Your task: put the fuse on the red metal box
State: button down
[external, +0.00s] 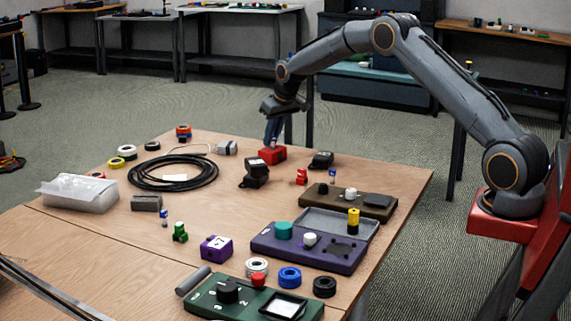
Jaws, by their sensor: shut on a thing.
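The red metal box (279,156) sits near the far edge of the wooden table, right of the black cable coil. My gripper (273,141) points down directly over the box, with its fingertips close to the top. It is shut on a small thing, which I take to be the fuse. The fingers mostly hide it, and I cannot tell whether it touches the box.
A dark block (256,174) stands just in front of the box, and a black device (321,160) to its right. The black cable coil (173,172) lies to the left. Control panels (305,246) crowd the near right. The table (110,238) has bare wood at front left.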

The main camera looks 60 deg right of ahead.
jog(key=c, duration=1.8)
grip_release()
jog(key=shift+o, duration=0.2)
jog(key=v, duration=1.2)
jog(key=s+a+f+g, duration=0.1)
jog(key=s+a+f, duration=0.1)
jog(key=s+a, duration=0.6)
jog(key=s+a+f+n+g+y, duration=0.1)
jog(key=s+a+f, duration=0.2)
jog(key=s+a, duration=0.6)
jog(key=s+a+f+n+g, duration=0.1)
jog(key=s+a, duration=0.8)
jog(key=s, duration=1.8)
notch_tip(320, 180, down, 2)
jog(key=shift+f+g+y, duration=0.1)
jog(key=shift+g+y, duration=0.3)
jog(key=shift+g, duration=0.2)
